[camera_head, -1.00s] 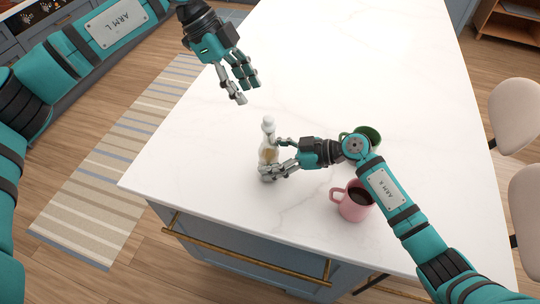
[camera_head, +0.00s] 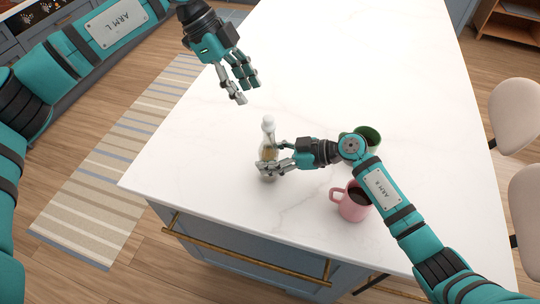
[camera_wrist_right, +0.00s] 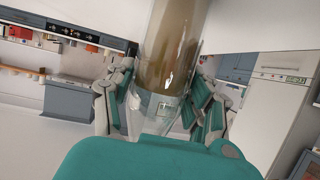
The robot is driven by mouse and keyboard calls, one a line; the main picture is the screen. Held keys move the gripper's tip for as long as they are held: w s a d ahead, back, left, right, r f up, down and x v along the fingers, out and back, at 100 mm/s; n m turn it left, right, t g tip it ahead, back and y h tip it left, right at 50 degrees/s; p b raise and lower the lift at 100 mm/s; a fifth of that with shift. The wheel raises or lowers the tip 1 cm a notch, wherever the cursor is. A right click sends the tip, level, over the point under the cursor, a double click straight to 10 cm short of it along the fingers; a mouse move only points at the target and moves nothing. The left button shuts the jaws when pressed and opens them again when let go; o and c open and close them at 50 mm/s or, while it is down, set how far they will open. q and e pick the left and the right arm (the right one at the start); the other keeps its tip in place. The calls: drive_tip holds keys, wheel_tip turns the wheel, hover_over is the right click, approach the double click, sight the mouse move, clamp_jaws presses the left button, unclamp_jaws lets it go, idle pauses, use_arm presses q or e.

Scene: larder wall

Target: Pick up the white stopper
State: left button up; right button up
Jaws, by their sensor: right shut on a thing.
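The white stopper (camera_head: 268,123) sits in the top of a clear glass bottle (camera_head: 268,151) with brownish contents. The bottle is upright near the counter's front left part. My right gripper (camera_head: 271,157) is shut around the bottle's lower body, below the stopper. In the right wrist view the bottle (camera_wrist_right: 172,50) stands between the fingers, and its stopper is out of the picture. I cannot tell whether its base touches the counter. My left gripper (camera_head: 245,84) is open and empty, above and a little left of the bottle in the picture.
A pink mug (camera_head: 353,205) with dark contents stands below my right arm in the picture. A green mug (camera_head: 372,136) stands behind that arm, partly hidden. The white counter (camera_head: 360,70) is clear toward the back. Chairs (camera_head: 515,115) stand on the right.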

use_arm(q)
drive_tip(key=shift+o, duration=1.4)
drive_tip(key=shift+d+f, duration=0.1)
drive_tip(key=n+t+h, duration=0.9)
drive_tip(key=t+h, duration=0.1)
drive_tip(key=h, duration=0.1)
approach(268, 117)
drive_tip(key=shift+y, duration=0.3)
drive_tip(key=x, duration=1)
drive_tip(key=shift+d, duration=0.2)
drive_tip(key=shift+a, duration=0.1)
clamp_jaws()
